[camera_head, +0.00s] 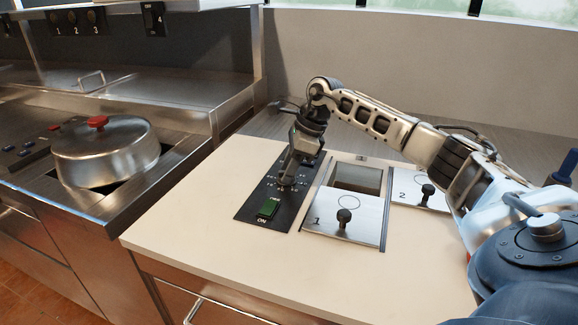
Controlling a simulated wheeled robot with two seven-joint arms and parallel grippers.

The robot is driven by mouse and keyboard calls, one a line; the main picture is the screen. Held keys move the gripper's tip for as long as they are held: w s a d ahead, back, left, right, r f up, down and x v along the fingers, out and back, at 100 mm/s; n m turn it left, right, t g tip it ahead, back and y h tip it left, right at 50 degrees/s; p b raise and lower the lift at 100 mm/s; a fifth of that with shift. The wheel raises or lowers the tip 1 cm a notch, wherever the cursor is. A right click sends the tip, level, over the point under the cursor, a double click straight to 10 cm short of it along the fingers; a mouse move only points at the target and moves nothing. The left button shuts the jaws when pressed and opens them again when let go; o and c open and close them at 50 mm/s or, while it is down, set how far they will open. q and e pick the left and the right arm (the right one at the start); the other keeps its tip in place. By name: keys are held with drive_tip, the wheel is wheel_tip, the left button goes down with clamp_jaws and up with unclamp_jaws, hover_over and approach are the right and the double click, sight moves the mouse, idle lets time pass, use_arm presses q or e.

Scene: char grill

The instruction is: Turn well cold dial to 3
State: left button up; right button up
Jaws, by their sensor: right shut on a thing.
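The well cold dial (287,183) sits on a black control panel (252,205) set in the cream counter. It is mostly hidden by my right gripper (288,174), which points down over it and is shut on it. Some white scale marks show around the dial, but its pointer and setting cannot be read. My left gripper is not in view.
Right of the panel are wells with steel lids marked 1 (330,226) and 2 (408,194), each with a black knob. Well 1 is partly open. A steel pot lid with a red knob (98,122) is on the left unit. The counter front is clear.

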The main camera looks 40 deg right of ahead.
drive_tip(key=shift+w+n+g+y, duration=0.15)
drive_tip(key=shift+n+g, duration=0.25)
drive_tip(key=shift+n, duration=0.65)
drive_tip(key=shift+s+n+g+y, duration=0.1)
drive_tip(key=shift+n+g+y, duration=0.25)
drive_tip(key=shift+n, duration=0.7)
drive_tip(key=o, duration=1)
drive_tip(key=shift+d+r, duration=0.1)
drive_tip(key=v, duration=1.6)
drive_tip(key=shift+w+a, duration=0.1)
drive_tip(key=shift+a, duration=0.15)
